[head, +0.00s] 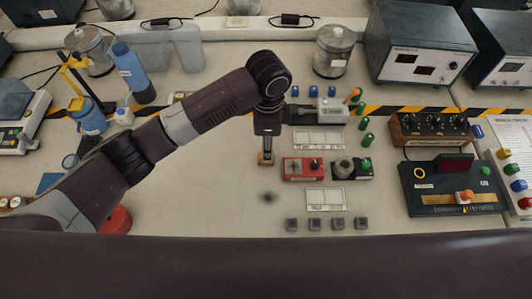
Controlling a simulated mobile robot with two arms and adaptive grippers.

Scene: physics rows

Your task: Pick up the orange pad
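My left gripper (266,155) points down over the middle of the table, at the end of the arm from the left. A small orange piece, which looks like the orange pad (265,159), shows at its fingertips. The fingers look closed on it. A dark soft shadow lies on the table below, apart from the fingertips, so the gripper seems to be above the surface. Much of the pad is hidden by the fingers. My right gripper is not in view.
Right of the gripper are a red module (303,169), two white printed cards and a row of small grey blocks (338,224). A dark panel with an orange knob (450,188) stands farther right. Table left of the gripper is clear.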

